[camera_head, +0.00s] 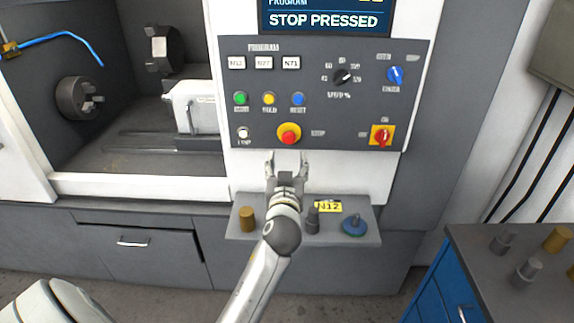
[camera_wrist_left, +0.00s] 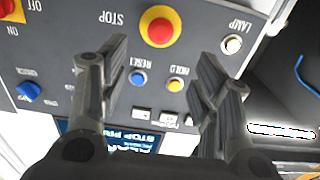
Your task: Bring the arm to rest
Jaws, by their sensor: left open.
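My left gripper (camera_head: 287,163) is open and empty in front of the machine's control panel, just below the red stop button (camera_head: 289,134) on its yellow ring. In the left wrist view, which is upside down, the two fingers of my left gripper (camera_wrist_left: 163,75) stand apart, with the stop button (camera_wrist_left: 160,27) beyond their tips. I cannot tell the exact gap to the button. The screen (camera_head: 325,18) reads STOP PRESSED. My left arm comes up from the bottom of the head view. My right gripper is not in view.
A blue cabinet (camera_head: 437,285) with metal parts on top stands at right. The machine's open bay (camera_head: 120,150) is at left.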

